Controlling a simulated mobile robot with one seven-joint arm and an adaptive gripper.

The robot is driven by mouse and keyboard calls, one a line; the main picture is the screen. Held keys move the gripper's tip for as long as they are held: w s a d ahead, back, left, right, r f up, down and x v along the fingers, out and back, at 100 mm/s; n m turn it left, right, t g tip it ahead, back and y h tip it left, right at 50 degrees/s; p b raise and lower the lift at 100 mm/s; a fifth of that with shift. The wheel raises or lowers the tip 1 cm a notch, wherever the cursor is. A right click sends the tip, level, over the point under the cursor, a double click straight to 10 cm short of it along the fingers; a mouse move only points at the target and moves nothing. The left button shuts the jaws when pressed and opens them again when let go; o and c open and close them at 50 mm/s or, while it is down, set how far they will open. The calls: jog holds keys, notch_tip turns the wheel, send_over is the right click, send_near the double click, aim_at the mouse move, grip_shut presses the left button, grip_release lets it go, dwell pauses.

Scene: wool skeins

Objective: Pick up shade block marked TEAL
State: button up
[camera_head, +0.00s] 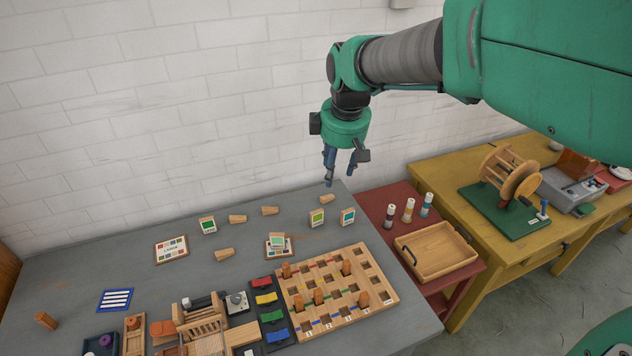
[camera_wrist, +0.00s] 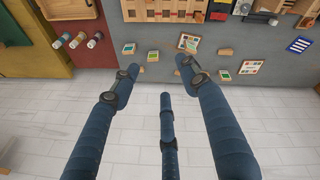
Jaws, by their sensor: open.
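Several small wooden shade blocks with coloured faces stand on the grey table; their lettering is too small to read. The rightmost block (camera_head: 347,217) has a teal-looking face and stands near the table's right edge; it appears at upper left in the wrist view (camera_wrist: 128,48). Beside it is a yellow-green block (camera_head: 316,218). A green block (camera_head: 208,225) stands farther left, and a pale green one (camera_head: 277,241) rests on a small card. My gripper (camera_head: 340,174) hangs open and empty above the table's back edge, above and behind the teal-looking block; its fingers (camera_wrist: 158,74) are spread apart.
Wooden wedges (camera_head: 269,210) lie between the blocks. A pegboard (camera_head: 335,290) with upright pegs stands in front. To the right, a red table holds spools (camera_head: 408,210) and a wooden tray (camera_head: 436,252). A white brick wall (camera_head: 150,110) rises behind.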

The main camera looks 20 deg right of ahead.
jog(key=w+d+f+n+g, duration=0.1)
jog(key=w+d+f+n, duration=0.25)
jog(key=w+f, duration=0.35)
jog(key=n+g+b, duration=0.2)
jog(key=n, duration=0.5)
send_over(348, 209)
notch_tip(348, 209, down, 23)
jog(key=shift+f, duration=0.15)
jog(key=shift+w+f+b, duration=0.1)
jog(key=shift+f+b, duration=0.9)
jog(key=shift+f, duration=3.25)
jog(key=shift+f, duration=0.1)
jog(key=shift+f+b, duration=0.85)
jog(key=shift+f, duration=1.65)
